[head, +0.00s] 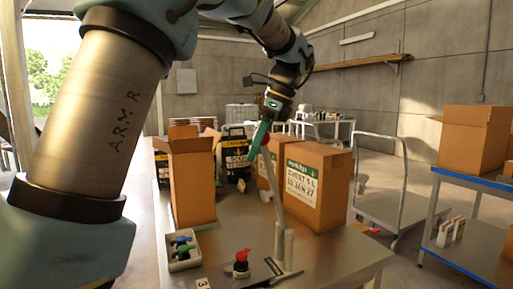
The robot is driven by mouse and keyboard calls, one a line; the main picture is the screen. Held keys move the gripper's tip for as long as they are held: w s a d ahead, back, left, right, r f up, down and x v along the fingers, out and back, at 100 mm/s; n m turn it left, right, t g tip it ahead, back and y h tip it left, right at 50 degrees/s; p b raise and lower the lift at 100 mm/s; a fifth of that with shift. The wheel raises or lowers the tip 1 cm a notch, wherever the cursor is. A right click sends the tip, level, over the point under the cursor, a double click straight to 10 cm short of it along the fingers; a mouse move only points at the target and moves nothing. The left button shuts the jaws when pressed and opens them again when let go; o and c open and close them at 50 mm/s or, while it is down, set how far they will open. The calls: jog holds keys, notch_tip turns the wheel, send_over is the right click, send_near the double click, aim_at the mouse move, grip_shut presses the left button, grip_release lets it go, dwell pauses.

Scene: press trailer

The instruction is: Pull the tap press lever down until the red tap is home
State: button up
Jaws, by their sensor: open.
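The tap press stands on the near part of the metal table. Its grey lever (273,180) slants up and to the left from the press post (288,248), with a red knob (265,139) at the top. The red tap (242,254) sits upright on a dark-collared piece at the foot of the press, left of the post. My gripper (259,137) points down at the top of the lever, with its teal fingers at the knob. It is open. The fingers partly hide the knob, and I cannot tell whether they touch it.
A tray (188,264) with green, blue and dark taps is left of the press. An open cardboard box (193,185), closed cartons (318,186) and black-and-yellow containers (236,160) stand behind on the table (335,262). A trolley and a blue-edged bench are at right.

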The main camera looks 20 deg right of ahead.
jog(key=shift+a+f, duration=0.1)
jog(key=shift+f, duration=0.15)
grip_shut()
dwell(0.6)
dwell(0.3)
